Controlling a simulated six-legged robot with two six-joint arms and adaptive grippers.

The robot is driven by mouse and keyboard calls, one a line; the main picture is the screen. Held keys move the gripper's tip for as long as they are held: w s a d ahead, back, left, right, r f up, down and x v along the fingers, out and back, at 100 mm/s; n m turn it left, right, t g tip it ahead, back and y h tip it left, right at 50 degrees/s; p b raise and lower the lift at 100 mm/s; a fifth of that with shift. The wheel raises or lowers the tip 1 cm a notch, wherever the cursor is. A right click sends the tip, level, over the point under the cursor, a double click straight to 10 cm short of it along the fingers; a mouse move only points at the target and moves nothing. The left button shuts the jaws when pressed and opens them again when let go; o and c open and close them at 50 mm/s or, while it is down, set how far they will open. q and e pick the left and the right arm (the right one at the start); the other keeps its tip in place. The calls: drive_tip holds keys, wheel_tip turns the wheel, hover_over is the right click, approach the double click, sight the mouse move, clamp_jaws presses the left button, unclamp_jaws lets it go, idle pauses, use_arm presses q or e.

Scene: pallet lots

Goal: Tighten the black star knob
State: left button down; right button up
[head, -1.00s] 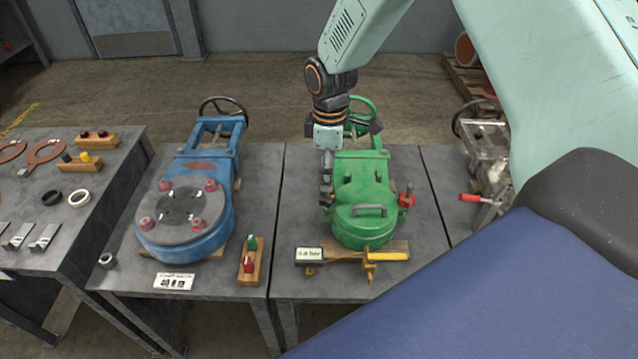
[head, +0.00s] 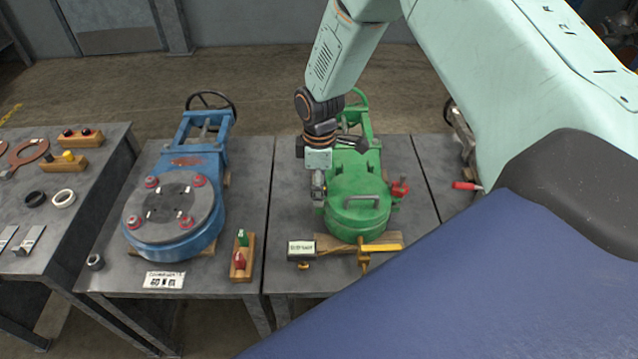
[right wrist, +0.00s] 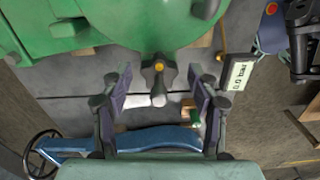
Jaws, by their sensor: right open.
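The black star knob (right wrist: 158,79) has several lobes and an orange centre, and sits at the side of the green valve body (right wrist: 95,30). My right gripper (right wrist: 158,97) is open, with one finger on each side of the knob and visible gaps to it. In the head view, the right gripper (head: 318,187) hangs beside the left edge of the green valve (head: 350,195), and the knob is hidden behind it. My left gripper does not show.
A gauge display (head: 301,247) and a yellow handle (head: 382,247) are at the valve's front. A red handle (head: 400,188) is on its right side. A blue valve (head: 180,205) and a block with green and red knobs (head: 242,258) stand to the left.

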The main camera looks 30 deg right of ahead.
drive_tip(key=shift+a, duration=0.1)
drive_tip(key=shift+c, duration=0.4)
drive_tip(key=shift+w, duration=0.1)
drive_tip(key=c, duration=1.1)
